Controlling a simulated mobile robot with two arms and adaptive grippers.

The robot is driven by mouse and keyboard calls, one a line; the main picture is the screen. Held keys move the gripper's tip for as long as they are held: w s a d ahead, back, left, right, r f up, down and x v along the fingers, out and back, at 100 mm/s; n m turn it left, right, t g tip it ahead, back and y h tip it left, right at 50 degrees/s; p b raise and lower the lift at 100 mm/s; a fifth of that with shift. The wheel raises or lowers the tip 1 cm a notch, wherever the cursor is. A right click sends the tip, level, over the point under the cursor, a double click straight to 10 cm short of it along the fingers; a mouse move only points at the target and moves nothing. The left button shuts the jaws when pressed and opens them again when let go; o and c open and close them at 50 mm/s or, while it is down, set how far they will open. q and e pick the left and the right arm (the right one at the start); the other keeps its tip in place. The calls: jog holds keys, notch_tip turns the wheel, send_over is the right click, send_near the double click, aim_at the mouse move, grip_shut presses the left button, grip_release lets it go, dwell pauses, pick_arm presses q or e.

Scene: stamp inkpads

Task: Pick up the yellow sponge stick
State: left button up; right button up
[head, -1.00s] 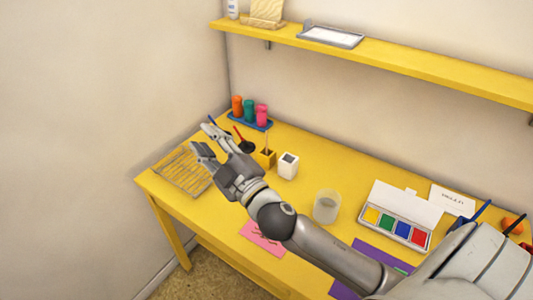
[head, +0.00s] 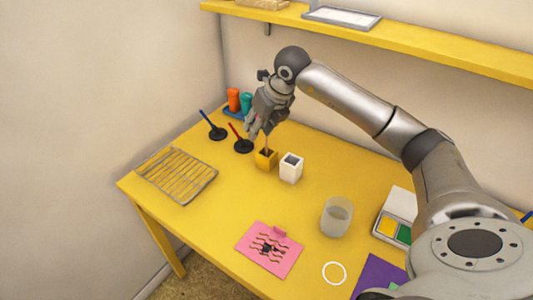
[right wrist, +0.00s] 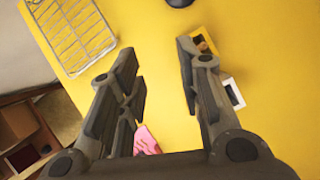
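A yellow block-shaped holder (head: 266,160) stands near the back of the yellow table. A thin pale stick (head: 267,144) rises from it; its lower end is hidden inside, and its upper part is behind my gripper, so I cannot see whether it has a yellow sponge. My right gripper (head: 259,132) is just above the holder, pointing down, close to the stick. In the right wrist view the gripper (right wrist: 158,50) is open, with bare table between its fingers. The holder (right wrist: 203,40) shows there beside the right finger, partly covered. My left gripper is not in view.
A white holder (head: 291,169) stands right beside the yellow one. Blue-handled (head: 217,131) and red-handled (head: 243,144) tools with black bases are to the left. A wire rack (head: 177,176), pink card (head: 269,250), clear cup (head: 337,217) and paint box (head: 390,228) lie around. A shelf (head: 400,43) hangs above.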

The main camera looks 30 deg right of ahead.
jog(key=d+h, duration=0.1)
jog(key=d, duration=0.3)
send_over(266, 147)
notch_tip(266, 147, down, 4)
jog(key=shift+m, duration=0.3)
jog(key=x, duration=0.2)
jog(key=p+x, duration=0.1)
jog(key=x, duration=0.2)
jog(key=shift+s+d+f, duration=0.1)
jog(key=shift+d+f, duration=0.15)
jog(key=shift+f, duration=0.1)
grip_shut()
